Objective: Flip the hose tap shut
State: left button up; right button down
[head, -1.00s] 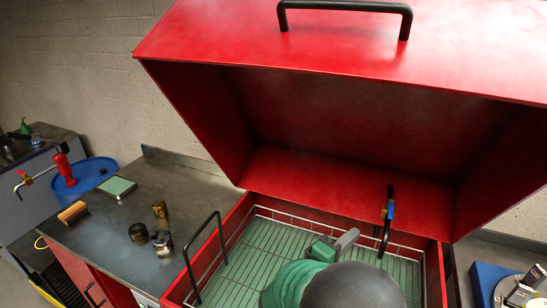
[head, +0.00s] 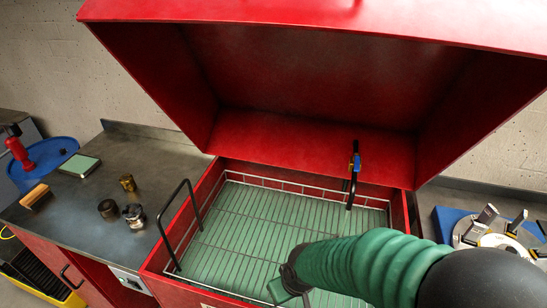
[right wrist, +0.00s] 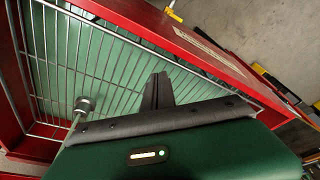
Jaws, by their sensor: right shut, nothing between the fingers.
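The hose tap (head: 355,163), with a blue part on a black upright hose or pipe, stands at the back wall of the red washer basin, right of its middle. Whether its lever is open or shut is too small to tell. My right arm comes in from the right in the head view, and my right gripper (head: 287,288) is low over the basin, in front of and below the tap, its fingertips hidden. In the right wrist view its dark fingers (right wrist: 157,90) are together and empty over the wire rack. The tap cannot be made out there. My left gripper is not in view.
The red lid (head: 290,80) stands open above the basin. A wire rack (head: 240,225) covers the green basin floor, with a black handle (head: 178,225) at left. A bench (head: 85,205) at left holds small metal parts and a brush. A round fixture (head: 500,235) stands at right.

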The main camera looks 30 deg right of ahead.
aim_at(357, 156)
jog(key=z, duration=1)
